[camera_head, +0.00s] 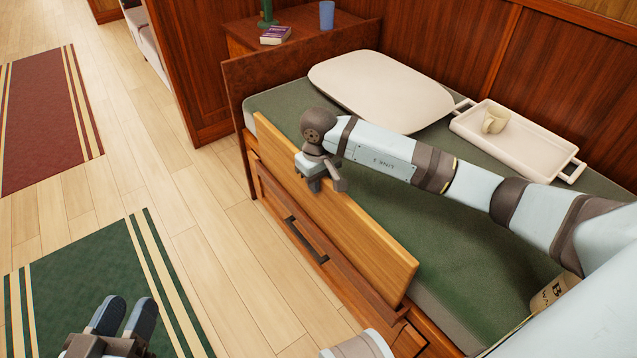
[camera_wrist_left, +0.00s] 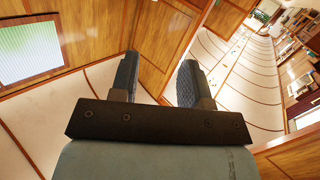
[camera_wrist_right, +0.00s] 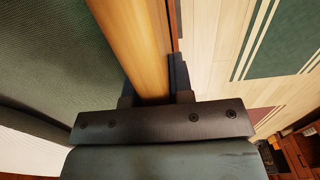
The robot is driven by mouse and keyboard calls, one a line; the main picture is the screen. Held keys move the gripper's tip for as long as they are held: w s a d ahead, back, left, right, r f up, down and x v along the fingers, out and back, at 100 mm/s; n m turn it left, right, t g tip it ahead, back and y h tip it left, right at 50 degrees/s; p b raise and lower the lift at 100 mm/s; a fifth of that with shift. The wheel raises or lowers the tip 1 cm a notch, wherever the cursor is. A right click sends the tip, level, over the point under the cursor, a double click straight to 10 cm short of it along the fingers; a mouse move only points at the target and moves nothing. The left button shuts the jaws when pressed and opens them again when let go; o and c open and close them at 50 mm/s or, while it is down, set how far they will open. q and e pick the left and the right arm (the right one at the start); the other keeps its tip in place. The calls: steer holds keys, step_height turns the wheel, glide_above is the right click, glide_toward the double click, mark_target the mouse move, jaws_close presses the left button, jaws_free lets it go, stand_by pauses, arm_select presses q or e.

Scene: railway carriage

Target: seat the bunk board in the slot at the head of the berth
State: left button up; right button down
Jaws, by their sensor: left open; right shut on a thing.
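The bunk board, a long light-wood plank (camera_head: 370,240), stands on edge along the open side of the berth mattress (camera_head: 420,220). Its far end lies close to the dark wooden headboard (camera_head: 236,120); I cannot tell whether they touch. The slot itself is not clearly visible. My right gripper (camera_head: 320,184) is shut on the board's top edge, about mid-length towards the far end. In the right wrist view the board (camera_wrist_right: 135,45) runs between its fingers. My left gripper (camera_head: 122,318) is open and empty over the floor at lower left; its fingers also show in the left wrist view (camera_wrist_left: 158,78).
A pillow (camera_head: 380,88) and a tray (camera_head: 480,142) with a mug (camera_head: 494,122) lie on the mattress. A drawer handle (camera_head: 305,240) is below the board. A cabinet behind the headboard holds a purple book (camera_head: 275,35) and blue cup (camera_head: 327,15). The floor at left is clear, with rugs.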

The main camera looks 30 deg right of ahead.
arm_select(q)
steer(key=shift+r, duration=0.2)
arm_select(e)
steer(key=shift+r, duration=0.2)
steer(key=shift+f, duration=0.1)
steer(key=c, duration=1.4)
jaws_free()
steer(key=shift+f, duration=0.2)
steer(key=shift+c, duration=0.2)
arm_select(q)
steer(key=shift+a, duration=0.1)
arm_select(e)
steer(key=o, duration=0.4)
steer(key=shift+r, duration=0.1)
arm_select(q)
steer(key=shift+f, duration=0.1)
arm_select(e)
steer(key=shift+o, duration=0.2)
